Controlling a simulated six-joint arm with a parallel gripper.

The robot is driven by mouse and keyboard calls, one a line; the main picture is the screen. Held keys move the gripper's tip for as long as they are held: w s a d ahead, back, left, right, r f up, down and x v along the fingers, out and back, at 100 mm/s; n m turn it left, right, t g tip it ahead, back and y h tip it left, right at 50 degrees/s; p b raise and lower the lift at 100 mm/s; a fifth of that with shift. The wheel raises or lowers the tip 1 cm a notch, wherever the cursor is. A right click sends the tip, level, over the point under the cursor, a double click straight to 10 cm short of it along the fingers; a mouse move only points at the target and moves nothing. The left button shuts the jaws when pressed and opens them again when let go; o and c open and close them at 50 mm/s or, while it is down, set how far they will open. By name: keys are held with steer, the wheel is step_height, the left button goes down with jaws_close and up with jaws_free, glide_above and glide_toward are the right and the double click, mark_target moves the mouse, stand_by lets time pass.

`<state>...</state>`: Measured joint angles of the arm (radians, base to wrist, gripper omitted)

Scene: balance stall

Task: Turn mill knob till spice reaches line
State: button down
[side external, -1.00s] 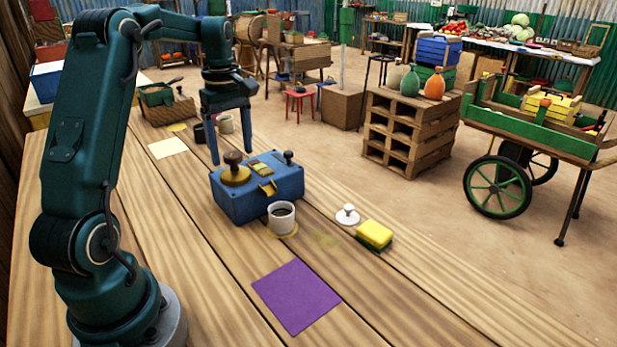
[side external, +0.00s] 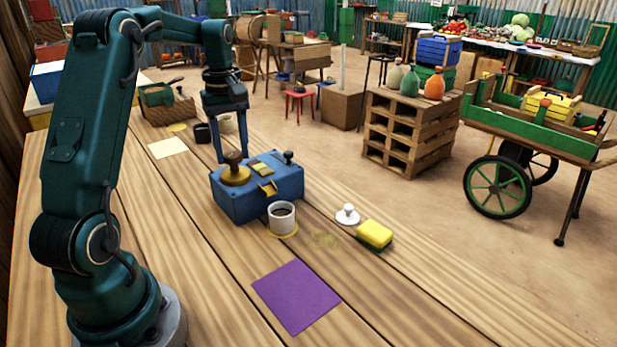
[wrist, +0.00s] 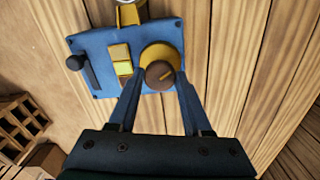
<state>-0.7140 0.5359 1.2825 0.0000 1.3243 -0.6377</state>
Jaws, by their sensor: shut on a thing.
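The blue mill (side external: 258,199) stands on the wooden table. My gripper (side external: 231,156) points down over the mill and is shut on the knob, with one finger on each side in the wrist view (wrist: 160,84). A white cup (side external: 282,220) stands in front of the mill's yellow spout (side external: 268,188), with dark contents inside. I cannot make out a fill line.
A black-knobbed lever (side external: 289,158) sticks up from the mill. A white lid (side external: 347,215) and a yellow-green sponge (side external: 375,234) lie right of the cup. A purple mat (side external: 296,297) lies nearer the front.

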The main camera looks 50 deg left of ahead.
mark_target(233, 154)
steer(key=shift+m, duration=0.5)
steer(key=shift+c, duration=1.7)
jaws_free()
steer(key=shift+r, duration=2.65)
